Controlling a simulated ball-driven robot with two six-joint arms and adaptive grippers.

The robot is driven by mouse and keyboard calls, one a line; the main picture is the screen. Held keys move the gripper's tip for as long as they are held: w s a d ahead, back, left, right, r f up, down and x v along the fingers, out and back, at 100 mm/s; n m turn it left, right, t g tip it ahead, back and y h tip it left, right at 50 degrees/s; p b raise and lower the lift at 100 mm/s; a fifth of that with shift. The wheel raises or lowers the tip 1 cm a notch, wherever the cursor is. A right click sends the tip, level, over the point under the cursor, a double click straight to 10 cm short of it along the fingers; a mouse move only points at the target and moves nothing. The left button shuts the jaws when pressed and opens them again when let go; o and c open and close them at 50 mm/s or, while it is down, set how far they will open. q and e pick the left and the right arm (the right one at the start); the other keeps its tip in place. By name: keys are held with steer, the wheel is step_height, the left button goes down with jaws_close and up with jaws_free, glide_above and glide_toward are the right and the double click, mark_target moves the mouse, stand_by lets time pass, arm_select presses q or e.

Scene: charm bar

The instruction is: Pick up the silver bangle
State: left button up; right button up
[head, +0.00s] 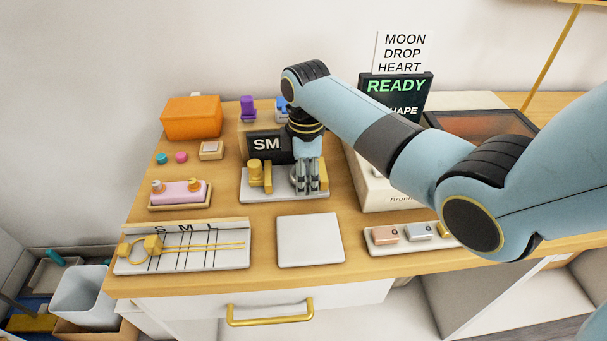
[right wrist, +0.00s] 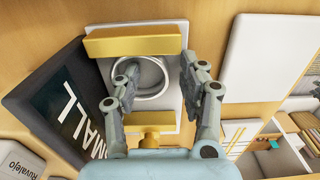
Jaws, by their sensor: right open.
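The silver bangle (right wrist: 152,95) shows in the right wrist view as a pale ring between the gold jaws of a sizing stand. The stand has a white base (head: 258,197) and a gold block (head: 256,172); its gold bar (right wrist: 130,42) crosses above the ring in the wrist view. My right gripper (head: 311,188) points down over the stand, open. In the right wrist view, one fingertip of my gripper (right wrist: 160,66) overlaps the ring's inside and the other is beyond its right rim. Contact cannot be told. In the head view the gripper hides the bangle. My left gripper is not in view.
A dark display (head: 264,145) reading "SM" stands behind the stand. A white pad (head: 309,241) lies in front, with a lined board (head: 205,262) to its left and a tray (head: 385,247) to its right. A beige box (head: 376,192) and a READY screen (head: 397,87) stand at right.

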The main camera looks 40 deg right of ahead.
jaws_close()
stand_by(0.3)
